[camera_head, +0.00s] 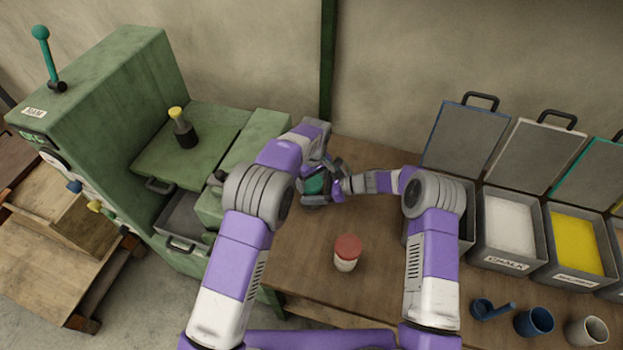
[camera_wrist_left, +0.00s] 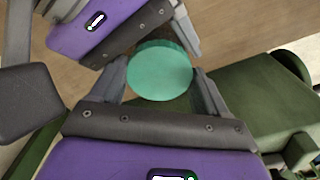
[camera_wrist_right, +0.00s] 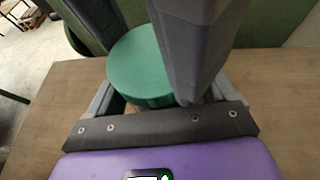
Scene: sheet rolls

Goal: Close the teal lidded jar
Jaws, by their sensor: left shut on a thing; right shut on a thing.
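The teal lidded jar (camera_head: 315,185) is above the left part of the wooden table, mostly hidden by my two grippers. Its round teal lid shows from above in the left wrist view (camera_wrist_left: 158,70) and in the right wrist view (camera_wrist_right: 140,65). My left gripper (camera_head: 308,190) is shut on the jar, its fingers on either side of the lid. My right gripper (camera_head: 338,186) comes from the right and is also shut on the jar. The fingers hide the body below, so I cannot tell which part each grips or whether the lid is seated.
A red-lidded jar (camera_head: 347,253) stands alone nearer me on the table (camera_head: 300,262). Open lidded bins, one labelled chalk (camera_head: 509,223), line the right. Several cups, one blue (camera_head: 534,321), stand at front right. A green machine (camera_head: 110,100) stands left, a yellow-capped bottle (camera_head: 182,128) on it.

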